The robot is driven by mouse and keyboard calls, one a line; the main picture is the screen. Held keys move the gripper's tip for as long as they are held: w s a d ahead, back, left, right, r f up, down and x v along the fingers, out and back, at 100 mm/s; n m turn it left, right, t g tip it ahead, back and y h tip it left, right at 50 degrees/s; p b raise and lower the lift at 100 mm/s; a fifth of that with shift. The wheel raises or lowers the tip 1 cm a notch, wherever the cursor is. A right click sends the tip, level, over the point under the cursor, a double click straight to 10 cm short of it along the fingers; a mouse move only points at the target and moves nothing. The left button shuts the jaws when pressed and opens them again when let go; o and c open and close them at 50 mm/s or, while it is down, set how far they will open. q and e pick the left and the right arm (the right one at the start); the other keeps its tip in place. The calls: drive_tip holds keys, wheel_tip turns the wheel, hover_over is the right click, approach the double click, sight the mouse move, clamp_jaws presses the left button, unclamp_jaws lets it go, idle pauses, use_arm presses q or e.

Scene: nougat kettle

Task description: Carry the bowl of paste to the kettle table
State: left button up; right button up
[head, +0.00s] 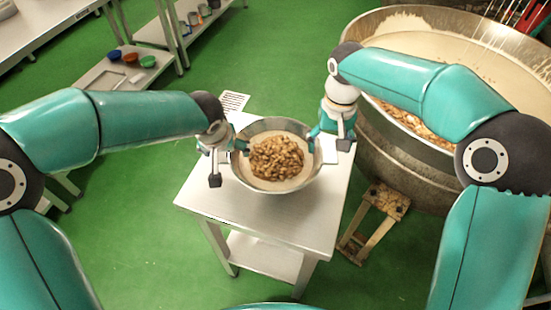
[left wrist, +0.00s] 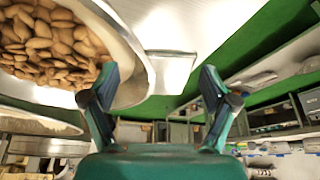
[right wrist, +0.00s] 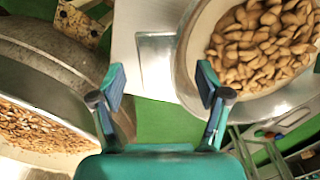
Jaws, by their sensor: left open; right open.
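A round metal bowl (head: 264,127) stands upright on a small steel table (head: 290,214), with pale paste and a heap of brown nuts (head: 276,158) in it. My left gripper (head: 229,162) is open at the bowl's left side. In the left wrist view, the bowl's rim (left wrist: 143,70) shows between the fingers of that gripper (left wrist: 158,82). My right gripper (head: 329,138) is open at the bowl's right side. In the right wrist view, the rim (right wrist: 184,60) shows close to one finger of that gripper (right wrist: 161,78). I cannot tell whether either gripper touches the bowl.
The large kettle (head: 385,165), holding pale mass and nuts, stands to the right behind my right arm. A wooden stool (head: 374,220) stands between it and the table. A printed sheet (head: 234,102) lies behind the bowl. A shelf with small coloured bowls (head: 116,82) stands back left. Green floor is clear on the left.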

use_arm(q)
drive_tip(key=shift+w+f, duration=0.1)
drive_tip(key=shift+f, duration=0.15)
use_arm(e)
drive_tip(key=shift+f, duration=0.3)
use_arm(q)
drive_tip(key=shift+c, duration=0.2)
use_arm(e)
drive_tip(key=shift+c, duration=0.2)
use_arm(q)
drive_tip(key=c, duration=1.4)
use_arm(e)
drive_tip(key=c, duration=1.3)
use_arm(q)
clamp_jaws()
use_arm(e)
clamp_jaws()
use_arm(q)
drive_tip(key=shift+r, duration=0.1)
use_arm(e)
drive_tip(key=shift+r, duration=0.1)
